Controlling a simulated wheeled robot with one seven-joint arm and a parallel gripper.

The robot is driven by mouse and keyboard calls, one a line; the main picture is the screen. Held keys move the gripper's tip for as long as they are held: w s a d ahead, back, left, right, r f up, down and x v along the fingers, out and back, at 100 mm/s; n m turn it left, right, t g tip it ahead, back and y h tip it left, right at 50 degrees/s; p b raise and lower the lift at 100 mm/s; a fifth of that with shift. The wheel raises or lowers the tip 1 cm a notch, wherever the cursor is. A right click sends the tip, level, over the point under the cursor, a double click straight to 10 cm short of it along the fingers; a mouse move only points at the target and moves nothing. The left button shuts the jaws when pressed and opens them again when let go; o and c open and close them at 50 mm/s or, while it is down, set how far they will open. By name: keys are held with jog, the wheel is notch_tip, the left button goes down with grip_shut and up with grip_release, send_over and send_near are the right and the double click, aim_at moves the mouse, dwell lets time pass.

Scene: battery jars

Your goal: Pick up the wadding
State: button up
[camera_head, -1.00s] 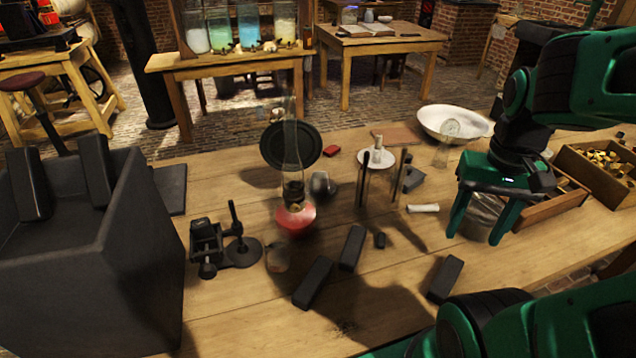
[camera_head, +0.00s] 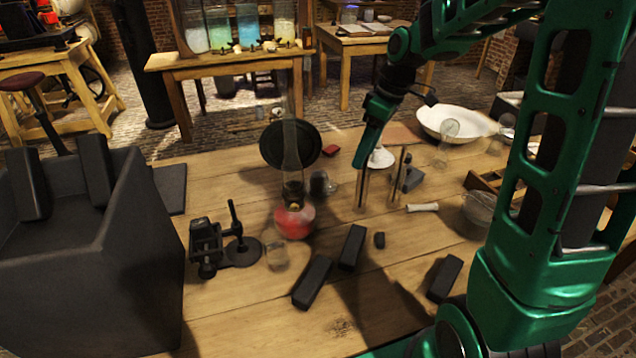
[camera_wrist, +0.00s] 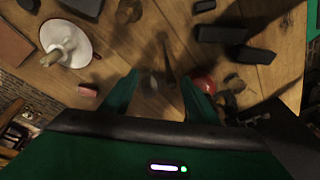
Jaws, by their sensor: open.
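I cannot tell for sure which thing is the wadding. One candidate is a small white roll (camera_head: 423,207) lying on the table right of the metal rods. Another is the pale upright cylinder (camera_wrist: 52,57) on a round white dish (camera_wrist: 82,48), at upper left in the wrist view. In the head view my gripper (camera_head: 366,152) partly covers the dish (camera_head: 384,158). In the wrist view my gripper (camera_wrist: 160,98) is open, its two green fingers apart with nothing held. It hangs above the table, with the dish to its left.
An oil lamp with a red base (camera_head: 295,221) and tall glass chimney stands left of my gripper. A red block (camera_head: 332,151), dark blocks (camera_head: 352,248) and a white basin (camera_head: 441,124) are around. A large dark box (camera_head: 110,255) fills the left.

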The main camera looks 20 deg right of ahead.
aim_at(319, 173)
jog(key=w+a+f+n+y, duration=0.1)
jog(key=w+a+f+n, duration=0.2)
jog(key=w+a+n, duration=0.35)
jog(key=shift+m, duration=0.95)
jog(key=x, duration=0.3)
jog(key=w+x, duration=0.1)
jog(key=x, duration=0.3)
jog(key=w+d+x, duration=0.1)
jog(key=x, duration=0.3)
jog(key=shift+w, duration=0.25)
jog(key=shift+t, duration=0.3)
jog(key=c, duration=1.2)
jog(key=shift+y, duration=0.3)
notch_tip(319, 173, up, 10)
jog(key=shift+r, duration=0.1)
